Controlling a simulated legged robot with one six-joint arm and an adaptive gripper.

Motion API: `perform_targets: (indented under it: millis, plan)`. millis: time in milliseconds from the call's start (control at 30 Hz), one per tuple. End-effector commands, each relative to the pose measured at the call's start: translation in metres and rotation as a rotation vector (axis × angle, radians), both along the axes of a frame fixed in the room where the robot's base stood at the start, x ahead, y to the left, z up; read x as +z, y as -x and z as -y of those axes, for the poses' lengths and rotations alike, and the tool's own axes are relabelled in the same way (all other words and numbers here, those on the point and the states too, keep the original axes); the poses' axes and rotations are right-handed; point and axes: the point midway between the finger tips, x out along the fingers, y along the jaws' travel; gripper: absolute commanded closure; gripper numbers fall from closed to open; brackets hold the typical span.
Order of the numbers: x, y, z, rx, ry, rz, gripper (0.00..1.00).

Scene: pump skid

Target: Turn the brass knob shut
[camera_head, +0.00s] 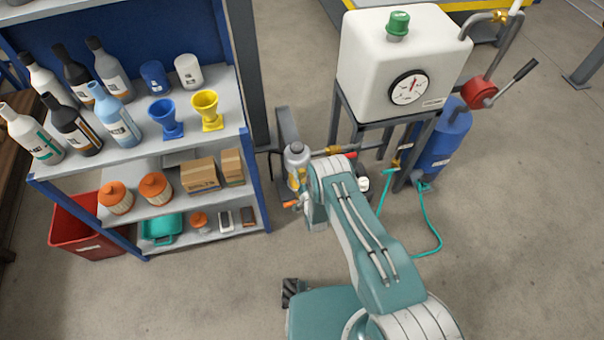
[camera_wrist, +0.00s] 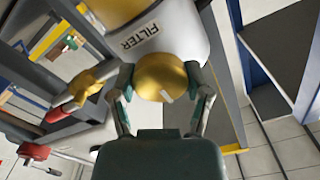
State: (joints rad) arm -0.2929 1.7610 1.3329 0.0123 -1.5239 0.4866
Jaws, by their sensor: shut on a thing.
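The brass knob (camera_wrist: 161,77) shows in the wrist view as a round gold cap below a pale housing (camera_wrist: 155,40) marked "FILTER". My gripper (camera_wrist: 161,99) has one finger on each side of the knob and is shut on it. A small pale mark shows on the knob's lower face. In the head view the filter housing (camera_head: 296,160) stands beside the shelf, and my arm hides the knob and my gripper there.
A shelf (camera_head: 205,235) with bottles, funnels and boxes stands at the left. A white tank (camera_head: 385,60) with a gauge stands at the right, beside a blue cylinder (camera_head: 440,140) and a teal hose (camera_head: 432,225). Floor at the lower right is clear.

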Motion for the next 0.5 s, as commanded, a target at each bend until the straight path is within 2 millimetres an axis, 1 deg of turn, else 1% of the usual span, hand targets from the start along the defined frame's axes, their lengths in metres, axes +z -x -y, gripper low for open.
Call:
perform_targets:
  millis: [67,100,133,167,500]
  plan:
    - [-0.0037,0.0024,0.0004,0.0,0.003,-0.011,0.85]
    - [-0.0036,0.0024,0.0004,0.001,0.003,-0.01,0.19]
    - [-0.0034,0.0023,0.0004,0.001,0.003,-0.009,0.06]
    - [-0.0031,0.0022,0.0005,0.0,0.002,-0.009,0.02]
    - [-0.0006,0.001,0.0006,-0.001,0.001,-0.003,0.02]
